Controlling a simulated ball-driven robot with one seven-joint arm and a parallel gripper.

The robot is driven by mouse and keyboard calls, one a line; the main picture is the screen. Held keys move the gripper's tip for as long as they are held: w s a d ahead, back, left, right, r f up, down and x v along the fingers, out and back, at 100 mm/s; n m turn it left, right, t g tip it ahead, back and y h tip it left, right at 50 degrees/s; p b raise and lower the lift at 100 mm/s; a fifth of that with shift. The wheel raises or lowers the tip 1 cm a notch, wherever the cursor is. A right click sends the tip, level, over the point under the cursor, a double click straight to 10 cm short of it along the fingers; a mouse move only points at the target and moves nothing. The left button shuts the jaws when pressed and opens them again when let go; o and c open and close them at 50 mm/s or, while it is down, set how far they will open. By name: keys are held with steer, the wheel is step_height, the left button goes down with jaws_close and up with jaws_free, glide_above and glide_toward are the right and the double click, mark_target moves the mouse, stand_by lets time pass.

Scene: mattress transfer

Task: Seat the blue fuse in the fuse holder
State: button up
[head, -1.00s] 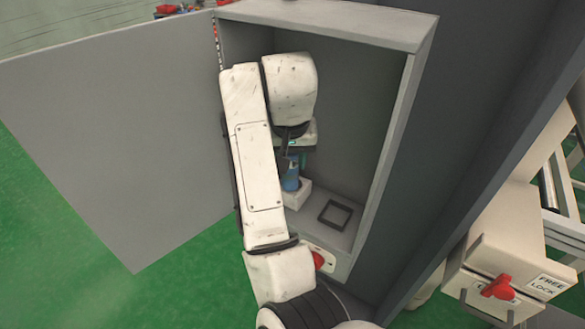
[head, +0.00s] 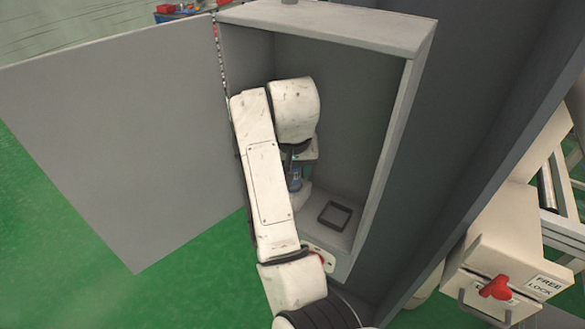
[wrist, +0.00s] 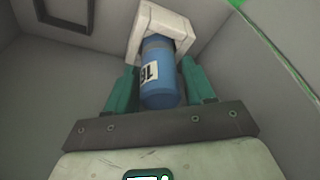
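The blue fuse (wrist: 161,80) has a pale label and a grey band near its far end. In the wrist view it lies between the two green fingers of my gripper (wrist: 160,80), which is shut on it with one finger along each side. Its far end is at the opening of the white fuse holder (wrist: 146,22) and partly inside it; how deep it sits is hidden. In the head view the fuse (head: 295,181) stands upright below my wrist, largely covered by my arm, and only part of the holder (head: 303,194) shows.
The holder is inside a grey cabinet (head: 345,80) with its door (head: 110,140) open to the left. A dark square frame (head: 335,216) lies on the cabinet floor to the right. A red switch (head: 318,257) is on the front, partly behind my arm. Cabinet walls stand close around my wrist.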

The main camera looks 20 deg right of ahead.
steer(key=shift+o, duration=1)
steer(key=shift+r, duration=0.15)
steer(key=shift+r, duration=0.3)
steer(key=v, duration=0.4)
steer(key=shift+a+r, duration=0.2)
steer(key=shift+r, duration=0.1)
steer(key=s+a, duration=0.3)
steer(key=s, duration=0.8)
steer(key=shift+s+a, duration=0.25)
steer(key=shift+a, duration=0.15)
steer(key=shift+a+f, duration=0.15)
